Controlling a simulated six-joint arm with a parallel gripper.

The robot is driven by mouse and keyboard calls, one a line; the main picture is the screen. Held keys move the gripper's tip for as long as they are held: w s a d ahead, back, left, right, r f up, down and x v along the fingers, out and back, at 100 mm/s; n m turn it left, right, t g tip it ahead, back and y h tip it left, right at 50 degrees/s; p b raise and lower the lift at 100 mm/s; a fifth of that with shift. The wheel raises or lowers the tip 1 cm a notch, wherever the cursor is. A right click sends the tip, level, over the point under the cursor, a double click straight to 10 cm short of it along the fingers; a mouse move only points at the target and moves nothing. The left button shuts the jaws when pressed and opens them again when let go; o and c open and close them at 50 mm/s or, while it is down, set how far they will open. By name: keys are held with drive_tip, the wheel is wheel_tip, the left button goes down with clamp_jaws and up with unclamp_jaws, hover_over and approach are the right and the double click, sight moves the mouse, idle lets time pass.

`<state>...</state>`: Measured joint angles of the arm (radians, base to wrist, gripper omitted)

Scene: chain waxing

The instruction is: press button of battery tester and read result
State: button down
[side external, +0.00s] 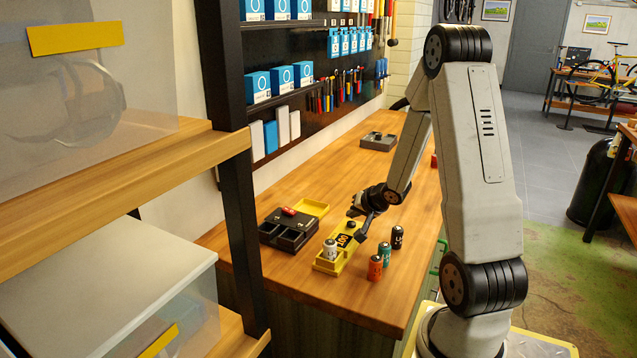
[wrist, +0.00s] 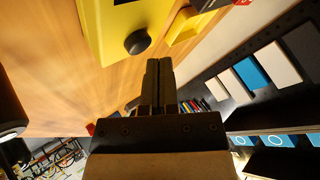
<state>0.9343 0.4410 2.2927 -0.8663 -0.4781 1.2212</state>
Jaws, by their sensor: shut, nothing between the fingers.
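The yellow battery tester (side external: 326,266) lies on the wooden bench, with a white battery (side external: 330,250) standing at its near end. Its dark display (side external: 343,240) shows small orange digits, apparently 100 seen at an angle. In the wrist view the tester (wrist: 110,20) fills the top, with a round black button (wrist: 138,42) on its face. My gripper (side external: 359,225) is low at the far end of the tester. In the wrist view its fingers (wrist: 159,62) are shut and empty, close beside the button; whether they touch it I cannot tell.
An orange battery (side external: 375,268), a teal one (side external: 384,253) and a black one (side external: 397,238) stand right of the tester. A dark divided tray (side external: 283,240) with a red battery (side external: 288,211) and a yellow bin (side external: 312,207) is at left. A grey tray (side external: 378,141) lies farther back.

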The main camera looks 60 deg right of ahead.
sight(353, 225)
drive_tip(key=shift+r, duration=0.1)
idle(0.3)
drive_tip(key=shift+r, duration=2.5)
drive_tip(key=shift+w+a, duration=0.25)
drive_tip(key=shift+a, duration=0.1)
drive_tip(key=a+n, duration=0.1)
drive_tip(key=a, duration=0.1)
drive_tip(key=w+a+n, duration=0.1)
drive_tip(key=a, duration=0.1)
drive_tip(key=w+a+n, duration=0.1)
drive_tip(key=shift+w+a+g, duration=0.25)
drive_tip(key=shift+a+g, duration=0.15)
drive_tip(key=s+a+f+n+g+y, duration=0.1)
drive_tip(key=a+n, duration=0.4)
drive_tip(key=a, duration=0.7)
drive_tip(key=s+a+f+n+g+y, duration=0.1)
drive_tip(key=s+a+n+g, duration=0.3)
drive_tip(key=a, duration=0.8)
drive_tip(key=shift+s+a+f+n+y, duration=0.3)
drive_tip(key=shift+s+a+n+y, duration=0.1)
drive_tip(key=shift+n+y, duration=0.5)
